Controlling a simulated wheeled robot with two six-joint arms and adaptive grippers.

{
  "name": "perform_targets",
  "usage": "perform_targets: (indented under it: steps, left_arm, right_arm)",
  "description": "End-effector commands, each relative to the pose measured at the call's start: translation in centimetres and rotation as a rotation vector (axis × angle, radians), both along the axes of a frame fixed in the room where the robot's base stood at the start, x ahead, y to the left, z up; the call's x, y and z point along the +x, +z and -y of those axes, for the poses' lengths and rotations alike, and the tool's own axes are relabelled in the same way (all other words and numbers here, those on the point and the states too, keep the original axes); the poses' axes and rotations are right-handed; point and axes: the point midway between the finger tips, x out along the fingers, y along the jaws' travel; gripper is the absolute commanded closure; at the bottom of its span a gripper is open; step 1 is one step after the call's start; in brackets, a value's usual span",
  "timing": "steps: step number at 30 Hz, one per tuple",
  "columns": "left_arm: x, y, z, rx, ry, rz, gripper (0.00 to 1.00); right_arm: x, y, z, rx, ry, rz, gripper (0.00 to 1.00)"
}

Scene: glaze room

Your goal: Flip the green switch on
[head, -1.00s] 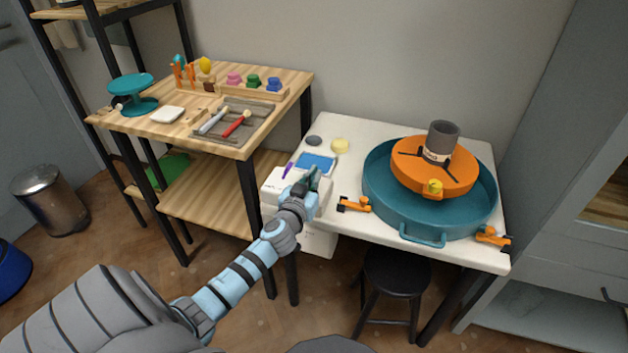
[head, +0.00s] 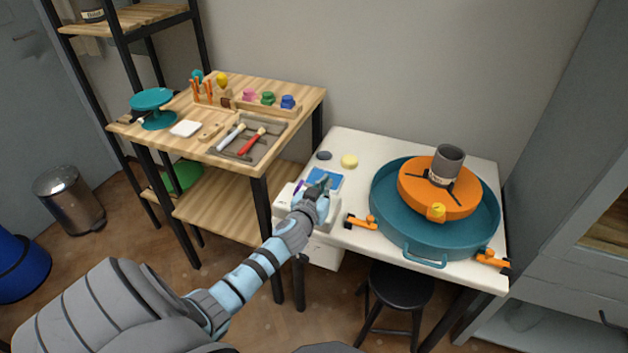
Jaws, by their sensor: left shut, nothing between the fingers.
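My left gripper (head: 321,187) is shut and empty. It is over the white box (head: 284,199) at the left front corner of the white table, its fingertips in front of the blue panel (head: 327,174). I cannot tell whether it touches the box. No green switch can be made out; the gripper and wrist hide part of the box top. My right gripper is not in view.
The white table (head: 345,143) also holds a teal basin (head: 385,222) with an orange wheel (head: 414,188) and grey cylinder (head: 446,166), orange clamps (head: 361,221), and a yellow disc (head: 349,161). A wooden table (head: 300,92) with tools stands left. A black stool (head: 402,287) is below.

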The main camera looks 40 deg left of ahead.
Motion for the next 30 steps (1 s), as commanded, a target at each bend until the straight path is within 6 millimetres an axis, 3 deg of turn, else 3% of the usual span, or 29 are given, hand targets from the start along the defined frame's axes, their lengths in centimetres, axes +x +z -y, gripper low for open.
perform_targets:
  steps: [1,9,13,30]
  left_arm:
    - [-0.4,1.7,0.2,0.001,-0.002,0.0,1.0]
    - [-6.2,3.5,2.2,0.001,-0.002,-0.001,1.0]
    - [-7.8,4.2,2.8,0.001,-0.002,-0.001,1.0]
    - [-8.6,4.5,3.0,0.0,-0.001,0.001,1.0]
  right_arm:
    - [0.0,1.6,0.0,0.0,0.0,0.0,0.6]
    - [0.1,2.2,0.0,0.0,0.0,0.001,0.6]
    - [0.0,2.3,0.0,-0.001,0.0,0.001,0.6]
    - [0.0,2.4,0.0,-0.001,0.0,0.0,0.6]
